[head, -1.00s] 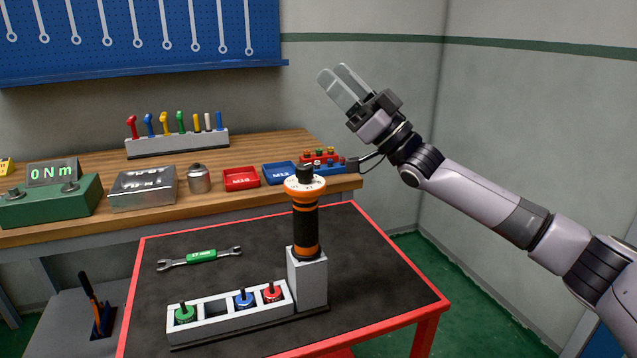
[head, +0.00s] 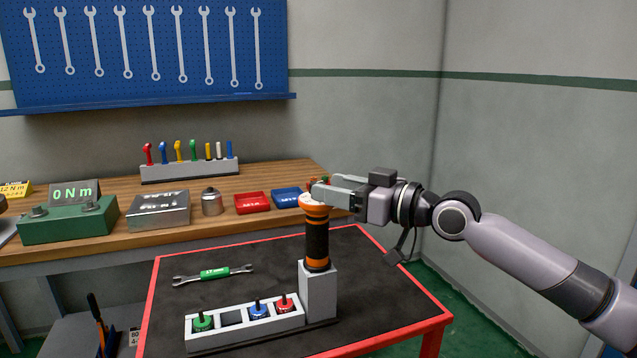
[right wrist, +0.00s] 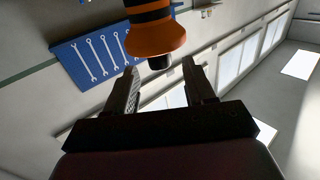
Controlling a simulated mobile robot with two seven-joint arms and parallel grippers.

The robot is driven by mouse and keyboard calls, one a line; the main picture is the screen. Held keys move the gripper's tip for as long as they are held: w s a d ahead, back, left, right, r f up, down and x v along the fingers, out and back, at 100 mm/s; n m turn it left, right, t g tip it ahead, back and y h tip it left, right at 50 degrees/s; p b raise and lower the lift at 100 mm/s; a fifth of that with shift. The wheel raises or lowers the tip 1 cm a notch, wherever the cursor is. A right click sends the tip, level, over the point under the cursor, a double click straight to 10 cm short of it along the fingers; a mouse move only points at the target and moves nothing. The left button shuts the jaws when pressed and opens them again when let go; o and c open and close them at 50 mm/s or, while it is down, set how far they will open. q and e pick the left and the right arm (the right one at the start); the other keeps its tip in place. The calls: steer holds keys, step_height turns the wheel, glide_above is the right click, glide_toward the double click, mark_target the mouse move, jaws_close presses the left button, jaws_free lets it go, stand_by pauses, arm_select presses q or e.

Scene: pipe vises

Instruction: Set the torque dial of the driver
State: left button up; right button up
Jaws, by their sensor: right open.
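The driver (head: 317,238) stands upright in a grey block holder (head: 318,292) on the black table. It has a black and orange body, with an orange and white dial collar (head: 314,205) at the top. My right gripper (head: 322,188) is level with the driver's top, fingers pointing left, and hides part of it. In the right wrist view the gripper (right wrist: 160,66) is open. The orange collar (right wrist: 152,38) and black end knob (right wrist: 160,62) are ahead of and between the fingertips, with gaps to both fingers. My left gripper is not in view.
A white rack (head: 232,320) with green, blue and red bits adjoins the holder. A green-handled wrench (head: 214,273) lies behind it. The wooden bench holds a green box with a display (head: 74,192) reading 0 N m, a metal box (head: 158,209) and trays (head: 252,202).

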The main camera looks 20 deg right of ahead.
steer(key=x, duration=0.3)
steer(key=shift+w, duration=0.15)
steer(key=shift+w+a, duration=0.3)
steer(key=c, duration=0.9)
steer(key=shift+f+b, duration=0.2)
steer(key=shift+b, duration=0.15)
steer(key=shift+c, duration=0.2)
steer(key=b, duration=0.3)
steer(key=shift+f+n+g+y, duration=0.15)
steer(key=shift+n+g+y, duration=0.15)
steer(key=shift+r+n+g+y+b, duration=0.25)
steer(key=shift+n+g+y+b, duration=0.3)
steer(key=shift+b, duration=0.65)
steer(key=shift+r, duration=0.1)
